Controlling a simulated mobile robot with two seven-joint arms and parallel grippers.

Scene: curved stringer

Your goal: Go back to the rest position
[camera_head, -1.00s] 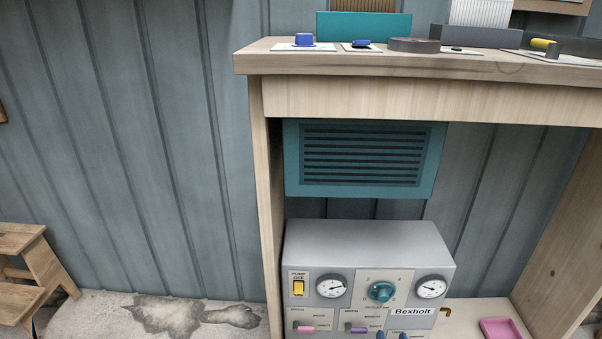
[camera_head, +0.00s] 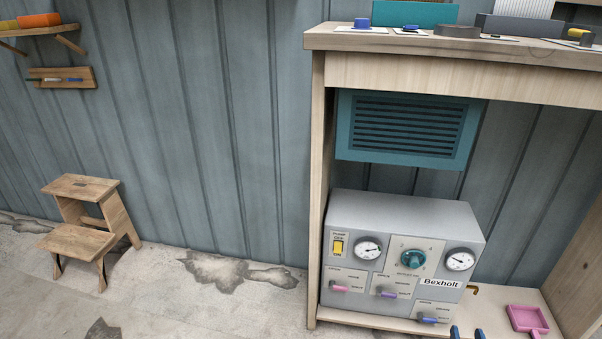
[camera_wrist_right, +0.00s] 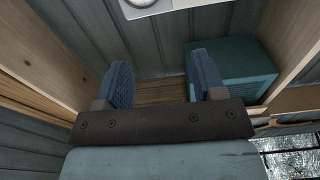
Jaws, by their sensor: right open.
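My right gripper (camera_head: 467,333) shows only as two blue fingertips at the bottom edge of the head view, in front of the grey Bexholt panel box (camera_head: 408,240) and left of a pink tray (camera_head: 527,318). In the right wrist view the same gripper (camera_wrist_right: 163,82) is open, its two blue fingers wide apart with nothing between them. My left gripper is in neither view.
A wooden workbench (camera_head: 430,75) stands at the right, with small parts on top. A teal vent box (camera_head: 405,130) is mounted under it. A wooden step stool (camera_head: 92,215) stands at the left. The floor (camera_head: 170,300) between them is clear.

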